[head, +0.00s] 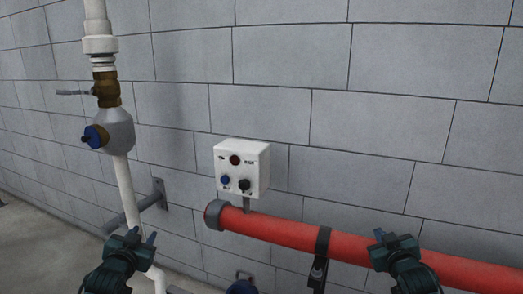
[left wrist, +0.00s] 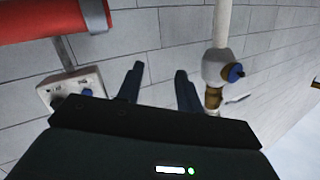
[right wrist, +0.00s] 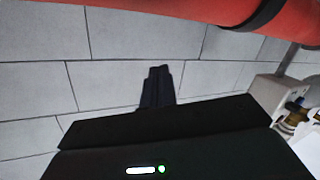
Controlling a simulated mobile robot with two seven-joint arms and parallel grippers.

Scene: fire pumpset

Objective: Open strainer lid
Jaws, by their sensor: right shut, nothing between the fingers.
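The strainer appears to be the grey rounded body (head: 117,130) on the white vertical pipe at the left of the head view. A blue round cap (head: 95,136), likely its lid, sits on its left side. The body (left wrist: 214,68) and blue cap (left wrist: 236,72) also show in the left wrist view, right of the fingers. My left gripper (head: 142,236) is open and empty, lower than the strainer and apart from it. My right gripper (head: 385,236) is shut and empty in front of the red pipe, far from the strainer. Its fingers (right wrist: 157,86) are together in the right wrist view.
A brass valve (head: 106,88) with a lever handle sits above the strainer. A white control box (head: 242,168) is on the block wall above the red pipe (head: 275,229). A wall bracket (head: 152,200) stands beside the white pipe. Space before the strainer looks clear.

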